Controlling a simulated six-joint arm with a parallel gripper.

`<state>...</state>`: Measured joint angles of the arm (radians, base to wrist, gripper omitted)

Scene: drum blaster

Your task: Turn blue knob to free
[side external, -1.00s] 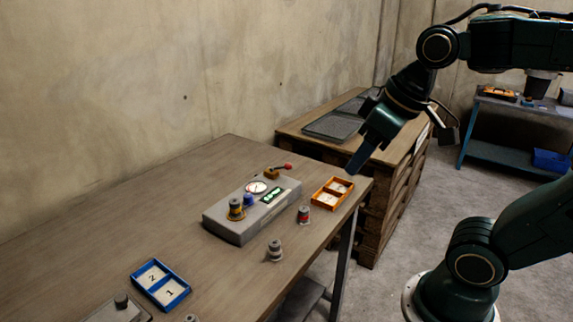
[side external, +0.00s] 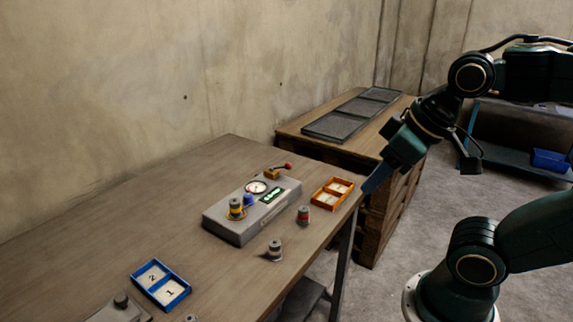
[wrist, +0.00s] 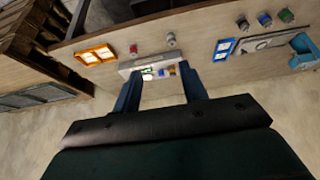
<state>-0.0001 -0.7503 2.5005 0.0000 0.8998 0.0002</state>
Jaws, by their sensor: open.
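The blue knob (side external: 248,200) is on top of a grey control box (side external: 228,227) on the wooden table. It sits between a yellow-banded spool (side external: 236,208) and a round white gauge (side external: 257,187). A green display (side external: 272,195) and a red-tipped lever (side external: 279,170) are near it. My gripper (side external: 368,190) is off the table's right edge, well apart from the knob. In the wrist view, my gripper (wrist: 161,90) shows two separated fingers with nothing between them. The control box (wrist: 128,67) appears beyond the fingers. The knob's setting is too small to read.
An orange tray (side external: 332,193) lies right of the box. A red spool (side external: 303,215) and a grey spool (side external: 275,250) stand in front of it. A blue numbered tray (side external: 161,284) is at front left. A pallet stack (side external: 385,200) stands behind. The table's left part is clear.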

